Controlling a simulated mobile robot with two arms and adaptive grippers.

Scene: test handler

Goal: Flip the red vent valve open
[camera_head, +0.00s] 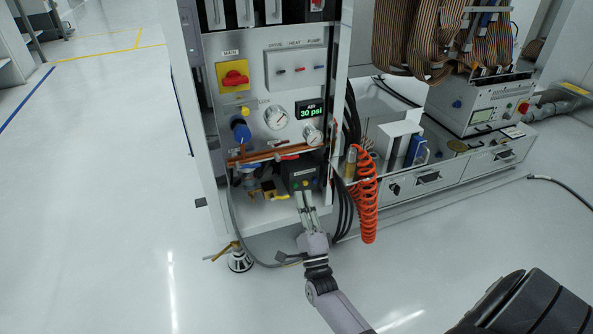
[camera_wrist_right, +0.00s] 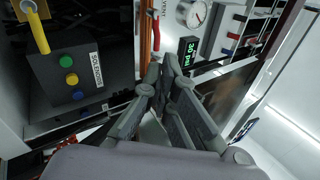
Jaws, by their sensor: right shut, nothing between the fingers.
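The red vent valve handle (camera_head: 290,157) is a small lever by the copper pipe (camera_head: 262,155), low on the panel in the head view. In the right wrist view the red handle (camera_wrist_right: 156,28) lies along the copper pipe, beside a label that seems to read VENT. My right gripper (camera_head: 302,194) is shut and empty, just below the black solenoid box (camera_head: 302,178). In the right wrist view its fingertips (camera_wrist_right: 165,66) point toward the pipe and handle, apart from the handle. My left gripper is not in view.
The solenoid box (camera_wrist_right: 72,75) has several coloured buttons. Gauges (camera_head: 276,118), a 30 psi display (camera_head: 312,113) and a yellow-backed red MAIN switch (camera_head: 235,78) are above. An orange coiled hose (camera_head: 367,200) hangs to the right. The floor at left is clear.

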